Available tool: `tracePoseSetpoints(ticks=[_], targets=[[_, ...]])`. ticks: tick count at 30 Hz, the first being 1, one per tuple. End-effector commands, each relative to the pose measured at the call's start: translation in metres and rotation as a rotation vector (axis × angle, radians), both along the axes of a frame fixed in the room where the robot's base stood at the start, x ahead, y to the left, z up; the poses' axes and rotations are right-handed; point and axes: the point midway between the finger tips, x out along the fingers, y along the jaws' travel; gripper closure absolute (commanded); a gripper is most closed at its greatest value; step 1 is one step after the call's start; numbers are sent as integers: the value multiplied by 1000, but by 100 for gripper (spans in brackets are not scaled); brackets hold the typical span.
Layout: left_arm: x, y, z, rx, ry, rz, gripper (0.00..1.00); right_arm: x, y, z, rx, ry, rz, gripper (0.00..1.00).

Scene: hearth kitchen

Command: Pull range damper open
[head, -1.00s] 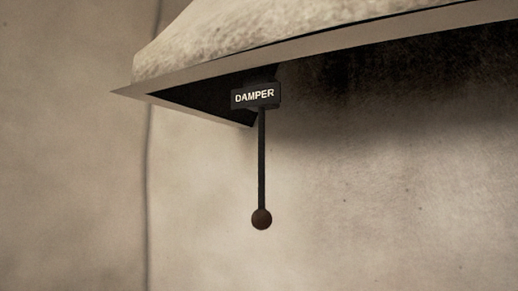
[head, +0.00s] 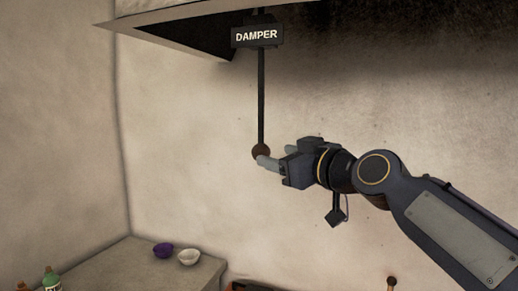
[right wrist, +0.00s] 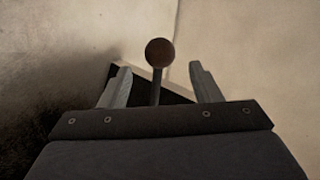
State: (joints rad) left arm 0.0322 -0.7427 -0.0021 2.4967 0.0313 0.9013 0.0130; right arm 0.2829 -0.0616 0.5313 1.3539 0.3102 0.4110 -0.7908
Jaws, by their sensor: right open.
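The damper is a dark rod (head: 261,95) that hangs straight down from a black block labelled DAMPER (head: 257,36) under the hood. A brown ball knob (head: 261,151) is at its lower end. My right gripper (head: 267,161) is at the knob, its fingers partly in front of it. In the right wrist view the knob (right wrist: 160,52) and rod (right wrist: 157,88) show between the two spread fingers (right wrist: 159,84), with a gap on each side. The gripper is open. My left gripper is not in view.
The hood's edge (head: 170,13) runs above the damper. Below left is a counter (head: 130,262) with a purple bowl (head: 163,250), a white bowl (head: 189,257) and bottles (head: 51,279) at its left. The wall around the rod is clear.

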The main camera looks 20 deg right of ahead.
Motion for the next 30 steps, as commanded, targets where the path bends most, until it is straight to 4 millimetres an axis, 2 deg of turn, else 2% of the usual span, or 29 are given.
tracePoseSetpoints(ticks=[1,4,10,15,23,26,30], targets=[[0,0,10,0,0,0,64,7,3,4,2,6,1,43],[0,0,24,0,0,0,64,22,10,5,2,8,4,43],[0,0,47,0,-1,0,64,50,21,4,2,7,3,43],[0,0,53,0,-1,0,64,61,26,1,0,5,1,43],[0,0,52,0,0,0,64,63,26,-1,1,4,0,43],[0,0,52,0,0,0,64,63,26,-1,1,4,0,52],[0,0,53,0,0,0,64,63,26,-1,0,5,0,70]])
